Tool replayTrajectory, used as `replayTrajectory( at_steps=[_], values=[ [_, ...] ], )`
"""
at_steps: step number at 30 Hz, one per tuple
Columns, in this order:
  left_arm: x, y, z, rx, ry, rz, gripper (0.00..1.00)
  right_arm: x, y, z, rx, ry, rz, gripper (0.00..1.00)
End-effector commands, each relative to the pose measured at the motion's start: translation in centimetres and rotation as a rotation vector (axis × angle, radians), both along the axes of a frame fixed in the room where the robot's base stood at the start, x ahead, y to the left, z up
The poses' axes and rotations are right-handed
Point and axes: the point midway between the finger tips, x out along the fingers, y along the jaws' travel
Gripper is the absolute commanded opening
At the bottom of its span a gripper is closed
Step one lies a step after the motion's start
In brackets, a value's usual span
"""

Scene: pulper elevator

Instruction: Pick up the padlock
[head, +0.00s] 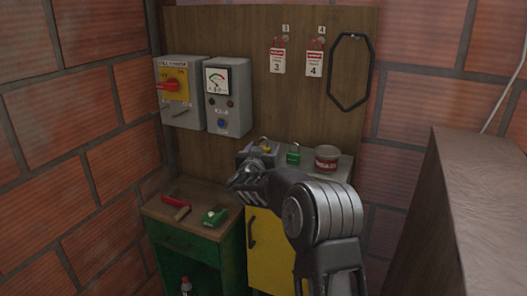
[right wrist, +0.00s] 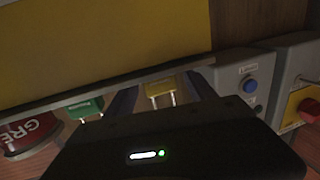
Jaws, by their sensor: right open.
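A yellow padlock (head: 265,145) stands on top of the yellow cabinet, partly behind my right gripper. A green padlock (head: 293,155) stands to its right. My right gripper (head: 247,174) is open at the front of the cabinet top. In the right wrist view the yellow padlock (right wrist: 160,92) shows in the gap between the two dark fingers of my right gripper (right wrist: 164,97), with space on both sides. The green padlock (right wrist: 88,107) is outside the fingers. My left gripper is not in view.
A red grease can (head: 327,158) stands right of the green padlock. A green cabinet (head: 180,237) at the left bears a red-handled tool (head: 176,205) and a green item (head: 214,216). A switch box (head: 182,92) and a meter box (head: 228,97) hang behind. A brown block (head: 480,200) stands at right.

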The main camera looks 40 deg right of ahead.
Motion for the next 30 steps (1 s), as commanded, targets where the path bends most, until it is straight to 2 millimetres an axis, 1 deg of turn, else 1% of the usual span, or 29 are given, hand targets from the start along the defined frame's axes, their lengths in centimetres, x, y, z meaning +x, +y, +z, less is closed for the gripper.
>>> replayTrajectory(
  at_steps=[9, 30],
  values=[
    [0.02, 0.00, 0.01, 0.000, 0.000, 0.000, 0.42, -0.01, 0.03, 0.01, 0.000, 0.000, 0.000, 0.64],
    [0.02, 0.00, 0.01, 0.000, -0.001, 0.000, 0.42, -0.01, 0.03, 0.00, 0.000, 0.000, 0.000, 0.07]
  ],
)
